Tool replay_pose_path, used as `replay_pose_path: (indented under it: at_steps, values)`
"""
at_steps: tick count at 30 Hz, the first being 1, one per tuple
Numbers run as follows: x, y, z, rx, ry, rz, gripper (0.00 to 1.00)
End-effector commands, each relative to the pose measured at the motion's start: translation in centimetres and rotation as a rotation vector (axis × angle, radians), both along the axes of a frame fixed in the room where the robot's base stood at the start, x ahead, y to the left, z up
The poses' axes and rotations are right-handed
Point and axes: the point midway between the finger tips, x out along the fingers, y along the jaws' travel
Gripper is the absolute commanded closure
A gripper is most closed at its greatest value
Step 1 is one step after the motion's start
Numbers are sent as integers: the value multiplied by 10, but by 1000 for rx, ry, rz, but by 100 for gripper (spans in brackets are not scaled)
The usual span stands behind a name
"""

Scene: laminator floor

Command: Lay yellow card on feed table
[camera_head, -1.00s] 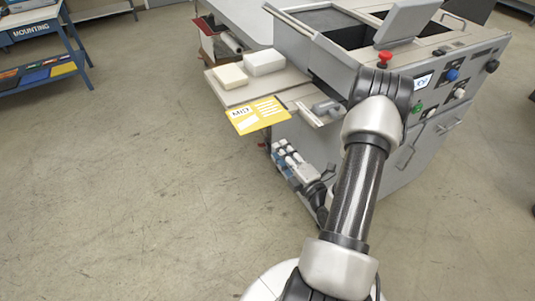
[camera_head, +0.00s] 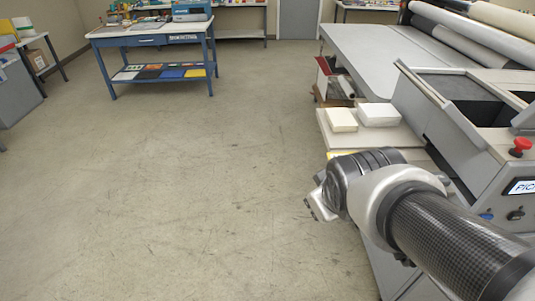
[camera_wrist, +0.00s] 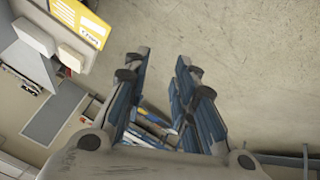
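The yellow card (camera_wrist: 78,22) with a white label shows at the upper left of the wrist view, by a shelf with pale blocks. In the head view only a thin yellow sliver (camera_head: 333,155) shows; my arm hides the rest. My gripper (camera_wrist: 158,70) is open and empty, its fingers well apart over bare floor, to the right of the card. In the head view my wrist hides most of the gripper. A wide grey flat bed (camera_head: 395,60) in front of large rolls looks like the feed table; its near part looks clear.
A cream block (camera_head: 341,120) and a white block (camera_head: 379,115) sit on the shelf beside the grey machine (camera_head: 455,140) with a red button (camera_head: 520,147). A blue table (camera_head: 150,40) stands at the back left. The floor in the middle is clear.

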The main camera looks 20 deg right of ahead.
Motion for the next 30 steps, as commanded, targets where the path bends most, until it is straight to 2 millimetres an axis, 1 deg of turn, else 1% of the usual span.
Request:
replay_pose_path:
  at_steps: [1, 3, 6, 9, 13, 30]
  values:
    - [-20, 20, 8, 60, 10, -30, 75]
    - [-48, 41, 11, 143, 47, -82, 75]
    - [-80, 63, 12, 227, 95, -131, 75]
    - [-98, 74, 13, 274, 126, -160, 75]
    - [-106, 77, 12, 289, 142, -173, 75]
    - [-105, 76, 12, 287, 141, -172, 75]
